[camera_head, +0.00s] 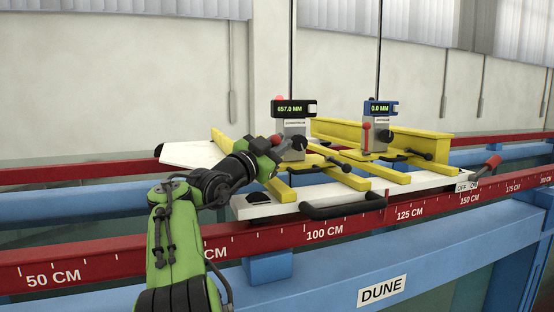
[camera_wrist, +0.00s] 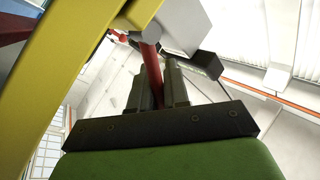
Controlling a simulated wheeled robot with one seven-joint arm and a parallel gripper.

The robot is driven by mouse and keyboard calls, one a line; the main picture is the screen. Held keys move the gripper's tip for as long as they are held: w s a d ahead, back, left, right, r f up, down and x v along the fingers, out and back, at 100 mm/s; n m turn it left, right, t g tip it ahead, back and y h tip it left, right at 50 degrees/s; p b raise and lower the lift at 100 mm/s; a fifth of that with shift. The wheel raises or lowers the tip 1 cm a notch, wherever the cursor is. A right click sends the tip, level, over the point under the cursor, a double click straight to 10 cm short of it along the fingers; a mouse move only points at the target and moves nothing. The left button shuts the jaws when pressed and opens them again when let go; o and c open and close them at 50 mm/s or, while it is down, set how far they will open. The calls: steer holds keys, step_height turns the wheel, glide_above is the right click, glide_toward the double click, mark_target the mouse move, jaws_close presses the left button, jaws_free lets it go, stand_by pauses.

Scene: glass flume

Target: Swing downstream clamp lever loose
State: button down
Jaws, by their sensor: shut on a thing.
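The downstream gauge block (camera_head: 292,128) stands on the carriage with a black display reading 657.0 MM. My gripper (camera_head: 274,147) is at its left side, at the clamp lever. In the wrist view, the red lever (camera_wrist: 151,70) runs down between the two dark fingers of my gripper (camera_wrist: 158,88), which are shut on it. The lever's upper end meets a round grey pivot (camera_wrist: 151,36) beside a yellow beam (camera_wrist: 60,75). In the head view my gripper and wrist hide most of this lever.
The upstream gauge block (camera_head: 376,136) has its own red lever (camera_head: 366,135) upright and a display reading 0.0 MM. Yellow beams (camera_head: 425,142) and black knobs surround both blocks. The white carriage plate (camera_head: 420,184) with a black handle (camera_head: 340,206) spans the red scaled rail (camera_head: 270,238).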

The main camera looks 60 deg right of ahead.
steer(key=shift+s+a+r+m+g+b, duration=0.2)
steer(key=shift+s+m+g+b, duration=0.1)
steer(key=shift+m, duration=0.2)
steer(key=c, duration=1.3)
jaws_free()
steer(key=shift+w, duration=0.1)
steer(key=shift+o, duration=1)
steer(key=shift+a, duration=0.1)
steer(key=shift+f, duration=0.1)
steer(key=r+b+v, duration=0.2)
steer(key=b+v, duration=0.2)
steer(key=v, duration=1.2)
steer(key=shift+a+r, duration=0.35)
steer(key=shift+a, duration=0.35)
